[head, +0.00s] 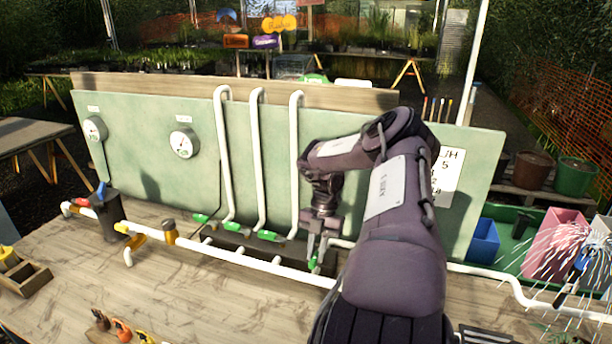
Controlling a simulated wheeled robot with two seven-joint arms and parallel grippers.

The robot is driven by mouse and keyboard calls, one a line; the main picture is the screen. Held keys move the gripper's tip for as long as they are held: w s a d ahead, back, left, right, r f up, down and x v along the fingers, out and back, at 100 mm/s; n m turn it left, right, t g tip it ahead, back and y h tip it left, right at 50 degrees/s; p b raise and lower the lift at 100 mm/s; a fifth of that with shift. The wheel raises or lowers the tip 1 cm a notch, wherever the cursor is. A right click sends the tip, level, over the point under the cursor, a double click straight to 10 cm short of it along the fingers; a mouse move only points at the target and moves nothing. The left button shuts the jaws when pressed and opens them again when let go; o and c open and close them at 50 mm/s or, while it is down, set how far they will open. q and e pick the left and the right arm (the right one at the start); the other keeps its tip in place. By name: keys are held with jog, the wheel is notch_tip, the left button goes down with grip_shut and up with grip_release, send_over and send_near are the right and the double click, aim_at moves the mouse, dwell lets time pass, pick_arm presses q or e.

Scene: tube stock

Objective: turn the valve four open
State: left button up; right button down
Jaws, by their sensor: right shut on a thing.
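Several green valve handles stand in a row along the white pipe (262,262) at the foot of the green panel (150,135). The left one (203,219), the one beside it (235,228) and a third (268,235) are in plain view. The rightmost, valve four (313,264), is partly hidden by my right gripper (317,256). That gripper points down and is shut on its green handle. I cannot tell how far this handle is turned. My left gripper is not in view.
Two white gauges (184,143) sit on the panel. A dark cylinder (106,212) with a blue top and a yellow fitting (169,231) stand left. Water sprays at the right near a pink box (553,236) and a blue bin (484,242).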

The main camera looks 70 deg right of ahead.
jog(key=shift+d+r+n, duration=0.15)
jog(key=shift+n, duration=0.35)
jog(key=c, duration=1.4)
grip_release()
jog(key=shift+s, duration=0.15)
jog(key=shift+o, duration=0.2)
notch_tip(320, 180, up, 20)
jog(key=shift+b, duration=0.3)
jog(key=shift+f, duration=0.2)
